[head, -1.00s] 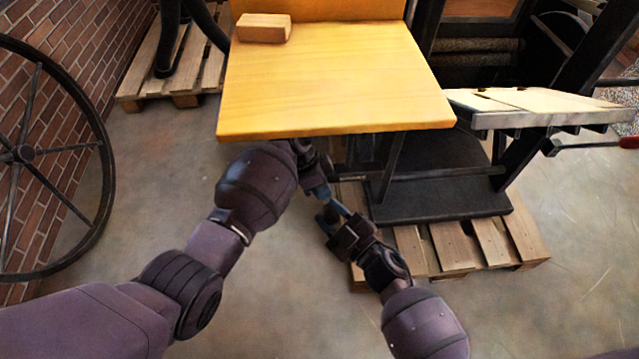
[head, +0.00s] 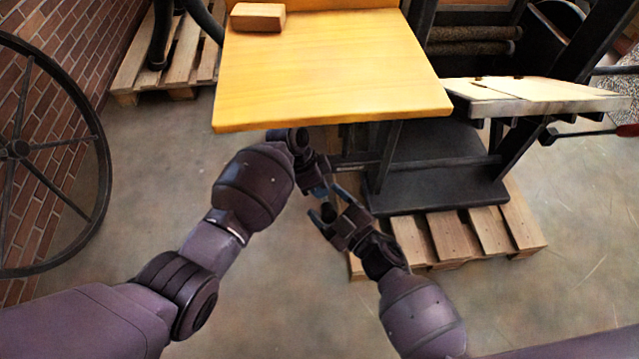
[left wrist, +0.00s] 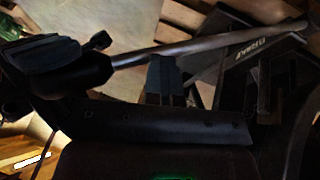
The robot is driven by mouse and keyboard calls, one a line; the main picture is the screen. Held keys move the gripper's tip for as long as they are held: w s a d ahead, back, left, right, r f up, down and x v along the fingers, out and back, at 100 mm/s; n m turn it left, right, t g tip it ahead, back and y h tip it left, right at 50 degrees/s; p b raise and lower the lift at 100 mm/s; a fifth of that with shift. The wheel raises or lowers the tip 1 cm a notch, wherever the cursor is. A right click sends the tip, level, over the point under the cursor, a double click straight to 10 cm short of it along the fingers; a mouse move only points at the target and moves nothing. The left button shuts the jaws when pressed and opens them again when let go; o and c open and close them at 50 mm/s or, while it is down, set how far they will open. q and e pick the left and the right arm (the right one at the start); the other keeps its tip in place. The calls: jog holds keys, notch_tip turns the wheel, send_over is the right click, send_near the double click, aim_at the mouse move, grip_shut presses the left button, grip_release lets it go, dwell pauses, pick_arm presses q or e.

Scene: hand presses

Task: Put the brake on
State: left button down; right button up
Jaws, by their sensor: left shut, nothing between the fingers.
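The brake lever is a long metal rod (left wrist: 190,47) crossing the left wrist view, with a dark rounded grip (left wrist: 82,75) at its left end. A dark plate lettered BRAKE (left wrist: 265,46) lies by its right part. My left gripper (left wrist: 166,80) is shut and empty. Its fingertips are close under the rod in the picture; I cannot tell whether they touch it. In the head view my left gripper (head: 320,190) is low in front of the yellow board, by the press's dark frame. My right gripper (head: 334,207) is open just below it, fingers spread, apparently empty.
The yellow board (head: 330,80) overhangs the working area and carries a wooden block (head: 257,17). The press's dark base (head: 440,190) stands on a pallet (head: 455,240). A pale slanted board (head: 540,95) juts out at right. A spoked wheel (head: 18,150) stands left. Floor in front is clear.

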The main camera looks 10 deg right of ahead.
pick_arm(q)
jog(key=shift+s+f, duration=0.15)
jog(key=shift+f, duration=0.05)
pick_arm(e)
jog(key=shift+r, duration=0.15)
